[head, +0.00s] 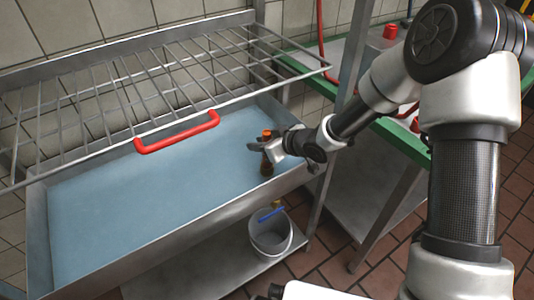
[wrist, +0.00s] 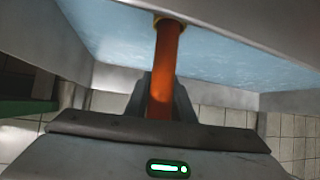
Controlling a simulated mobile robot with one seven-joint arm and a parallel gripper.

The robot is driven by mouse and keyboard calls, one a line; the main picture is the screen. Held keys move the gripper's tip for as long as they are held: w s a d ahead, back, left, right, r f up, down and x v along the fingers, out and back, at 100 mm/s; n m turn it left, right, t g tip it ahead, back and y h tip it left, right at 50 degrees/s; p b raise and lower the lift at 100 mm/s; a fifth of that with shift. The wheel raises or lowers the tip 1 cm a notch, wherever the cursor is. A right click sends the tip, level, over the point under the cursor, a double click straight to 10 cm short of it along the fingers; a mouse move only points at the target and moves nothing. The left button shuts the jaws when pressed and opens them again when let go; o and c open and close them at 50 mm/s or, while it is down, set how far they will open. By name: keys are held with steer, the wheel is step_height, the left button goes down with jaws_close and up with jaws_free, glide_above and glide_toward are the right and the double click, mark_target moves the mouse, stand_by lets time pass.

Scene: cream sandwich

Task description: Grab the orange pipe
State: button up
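The orange pipe (wrist: 163,75) stands between the two fingers of my gripper (wrist: 161,98) in the wrist view. In the head view, my gripper (head: 268,144) is at the right side of the blue basin. The pipe's orange top (head: 266,133) shows just above the fingers and its darker lower part below them. My gripper hides the middle of the pipe.
A metal rack (head: 120,92) with a red handle (head: 178,132) hangs over the blue basin (head: 150,195). A grey bucket (head: 270,238) stands on the lower shelf (head: 205,275). A green-edged table (head: 402,140) stands at the right, close to my arm. A metal post (head: 350,60) rises near my forearm.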

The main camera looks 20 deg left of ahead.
jaws_close()
